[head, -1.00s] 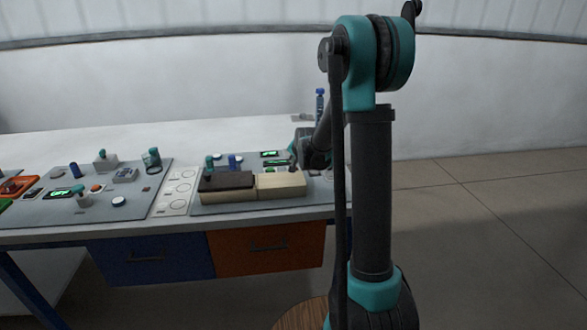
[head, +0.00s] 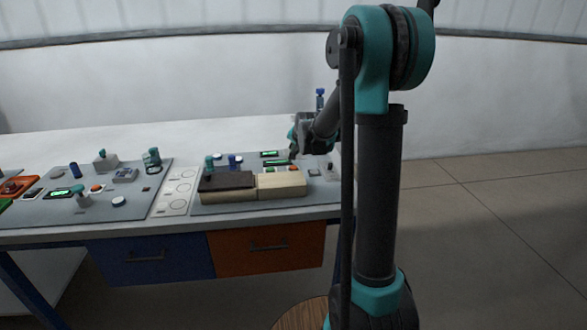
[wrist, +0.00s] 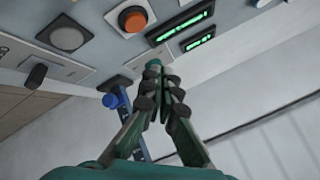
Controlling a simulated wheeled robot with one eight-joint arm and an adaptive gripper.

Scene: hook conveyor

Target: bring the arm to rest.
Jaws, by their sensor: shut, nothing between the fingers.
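My gripper (wrist: 153,68) is shut and empty in the wrist view, with its two fingers meeting at the tips. In the head view, my gripper (head: 293,154) is small and partly hidden by my own arm links. It hangs above the right end of the right control panel (head: 218,210). A gap to the panel surface is hard to judge. The arm is bent, with its upper part raised at the right of the head view.
The bench has a left panel (head: 100,209) with knobs and buttons, and a light block (head: 282,184) beside a dark one (head: 227,180). An orange button (wrist: 132,19) and green displays (wrist: 180,26) show in the wrist view. A blue upright item (head: 320,98) stands behind. Floor at right is clear.

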